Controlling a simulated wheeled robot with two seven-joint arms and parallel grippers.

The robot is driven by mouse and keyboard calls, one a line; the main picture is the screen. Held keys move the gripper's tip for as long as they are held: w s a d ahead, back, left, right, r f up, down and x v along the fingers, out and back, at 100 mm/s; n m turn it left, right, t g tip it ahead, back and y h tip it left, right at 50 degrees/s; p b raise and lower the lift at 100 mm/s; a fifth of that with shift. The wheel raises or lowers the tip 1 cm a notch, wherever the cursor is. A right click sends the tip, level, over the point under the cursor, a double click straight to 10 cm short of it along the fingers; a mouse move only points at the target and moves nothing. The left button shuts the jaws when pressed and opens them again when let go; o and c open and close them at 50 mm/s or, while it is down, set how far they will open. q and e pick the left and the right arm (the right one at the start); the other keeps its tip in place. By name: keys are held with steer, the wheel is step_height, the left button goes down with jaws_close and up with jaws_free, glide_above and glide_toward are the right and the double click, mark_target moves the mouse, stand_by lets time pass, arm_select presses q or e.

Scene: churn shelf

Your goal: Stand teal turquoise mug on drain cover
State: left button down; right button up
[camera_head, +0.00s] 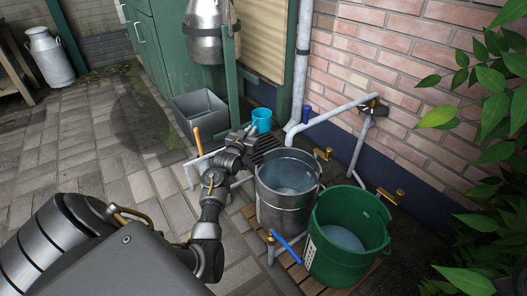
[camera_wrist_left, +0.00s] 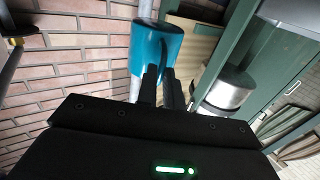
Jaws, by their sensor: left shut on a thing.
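The teal turquoise mug (camera_head: 262,118) is upright in the head view, just beyond my left gripper (camera_head: 249,130). In the left wrist view the mug (camera_wrist_left: 154,48) is at the fingertips of my left gripper (camera_wrist_left: 160,78), which is shut on it. A dark slatted grate that looks like the drain cover (camera_head: 266,147) lies just in front of the mug, partly hidden by my gripper and the metal bucket. Whether the mug touches anything below it cannot be told. My right gripper is not in view.
A metal bucket (camera_head: 288,208) and a green bucket (camera_head: 330,262) stand on a wooden pallet close by. A grey bin (camera_head: 200,113), a green post and grey pipes (camera_head: 325,118) surround the mug. Open paving (camera_head: 100,150) lies to the left.

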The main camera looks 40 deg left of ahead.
arm_select(q)
step_height(320, 180, down, 6)
steer(key=b, duration=0.4)
steer(key=shift+w+d+f, duration=0.1)
steer(key=shift+d+f, duration=0.05)
steer(key=shift+f, duration=0.1)
steer(key=shift+r, duration=0.1)
step_height(320, 180, down, 4)
steer(key=b, duration=0.3)
steer(key=shift+r, duration=0.2)
steer(key=shift+f, duration=0.15)
steer(key=c, duration=1.5)
jaws_free()
steer(key=shift+c, duration=0.2)
